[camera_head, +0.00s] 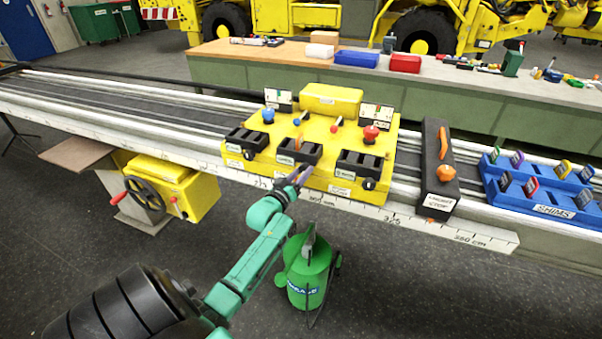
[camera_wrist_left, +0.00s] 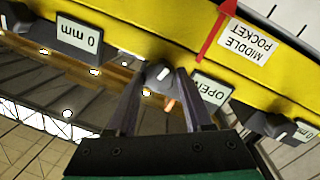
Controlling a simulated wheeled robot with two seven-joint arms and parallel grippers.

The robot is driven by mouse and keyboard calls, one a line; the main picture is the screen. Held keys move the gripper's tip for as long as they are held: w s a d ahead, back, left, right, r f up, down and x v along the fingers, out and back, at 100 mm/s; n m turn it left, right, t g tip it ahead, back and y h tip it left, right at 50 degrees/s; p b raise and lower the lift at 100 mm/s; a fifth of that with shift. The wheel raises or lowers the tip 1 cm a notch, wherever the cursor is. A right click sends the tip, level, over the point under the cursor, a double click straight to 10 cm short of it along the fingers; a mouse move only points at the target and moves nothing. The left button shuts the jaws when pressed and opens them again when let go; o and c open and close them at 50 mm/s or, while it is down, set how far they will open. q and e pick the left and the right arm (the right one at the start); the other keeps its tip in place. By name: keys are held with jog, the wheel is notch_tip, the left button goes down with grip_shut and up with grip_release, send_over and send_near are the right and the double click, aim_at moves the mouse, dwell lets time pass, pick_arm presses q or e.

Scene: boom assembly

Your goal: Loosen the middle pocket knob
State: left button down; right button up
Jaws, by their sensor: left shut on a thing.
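The yellow fixture (camera_head: 320,120) sits on the rail with three black pockets on its front. The middle pocket (camera_head: 298,151) has its knob hidden behind my left gripper (camera_head: 296,178) in the head view. In the left wrist view, which shows labels upside down, the dark middle pocket knob (camera_wrist_left: 158,74) with a pale mark is between the fingertips of my left gripper (camera_wrist_left: 158,85), which is shut on it. An "OPEN" label (camera_wrist_left: 211,91) is beside the knob, and a "MIDDLE POCKET" label (camera_wrist_left: 247,42) is on the yellow face. My right gripper is not in view.
A left pocket (camera_head: 247,140) and right pocket (camera_head: 360,165) flank the middle one. A dark stop block (camera_head: 438,165) and a blue shim tray (camera_head: 540,190) are to the right. A green canister (camera_head: 307,275) stands on the floor below.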

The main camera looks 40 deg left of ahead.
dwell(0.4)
pick_arm(q)
jog(key=shift+c, duration=1.5)
grip_release()
jog(key=b+v, duration=0.1)
jog(key=v, duration=1.3)
jog(key=shift+s, duration=0.25)
